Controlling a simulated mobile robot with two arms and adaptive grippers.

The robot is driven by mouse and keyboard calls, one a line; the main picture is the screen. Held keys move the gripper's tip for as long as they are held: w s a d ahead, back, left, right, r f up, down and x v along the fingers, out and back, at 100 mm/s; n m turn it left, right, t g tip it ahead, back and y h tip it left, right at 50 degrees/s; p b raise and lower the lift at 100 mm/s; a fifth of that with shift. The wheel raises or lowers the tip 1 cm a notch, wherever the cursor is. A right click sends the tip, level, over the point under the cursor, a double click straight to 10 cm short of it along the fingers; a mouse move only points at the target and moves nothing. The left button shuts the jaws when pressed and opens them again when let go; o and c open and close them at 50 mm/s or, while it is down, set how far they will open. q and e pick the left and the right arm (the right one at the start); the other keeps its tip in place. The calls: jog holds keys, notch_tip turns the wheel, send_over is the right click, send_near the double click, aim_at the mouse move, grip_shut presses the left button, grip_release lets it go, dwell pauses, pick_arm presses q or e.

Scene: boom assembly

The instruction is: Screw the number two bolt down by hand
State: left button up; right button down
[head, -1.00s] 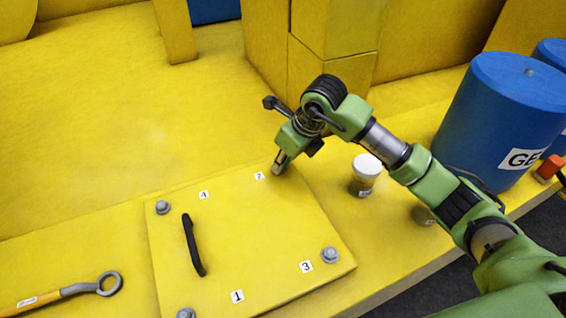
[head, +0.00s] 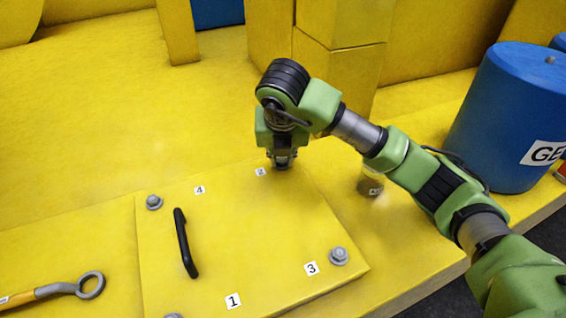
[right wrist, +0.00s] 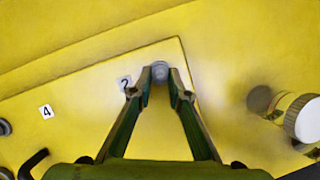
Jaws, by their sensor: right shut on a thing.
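The yellow cover plate (head: 240,235) lies on the yellow boom surface. It has a black handle (head: 184,245) and printed number labels. The number two bolt (right wrist: 160,71) is at the plate's far right corner, beside the label 2 (right wrist: 126,83). My right gripper (head: 281,163) points down at that corner and is shut on the bolt's head. In the head view the gripper hides most of this bolt. In the right wrist view its fingertips sit on either side of the grey head. My left gripper is in neither view.
Grey bolts stand beside label 4 (head: 154,202) and label 3 (head: 338,256). A ring wrench (head: 60,289) lies at the left. A jar with a white lid (right wrist: 304,118) stands right of the plate. A blue barrel (head: 510,115) stands farther right.

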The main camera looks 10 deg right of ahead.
jog(key=shift+w+r+m, duration=0.1)
jog(key=shift+r+m, duration=0.05)
jog(key=shift+m, duration=0.35)
jog(key=shift+h+b, duration=0.3)
jog(key=c, duration=2)
grip_release()
jog(key=shift+r, duration=0.1)
jog(key=shift+o, duration=0.4)
jog(key=v, duration=1.2)
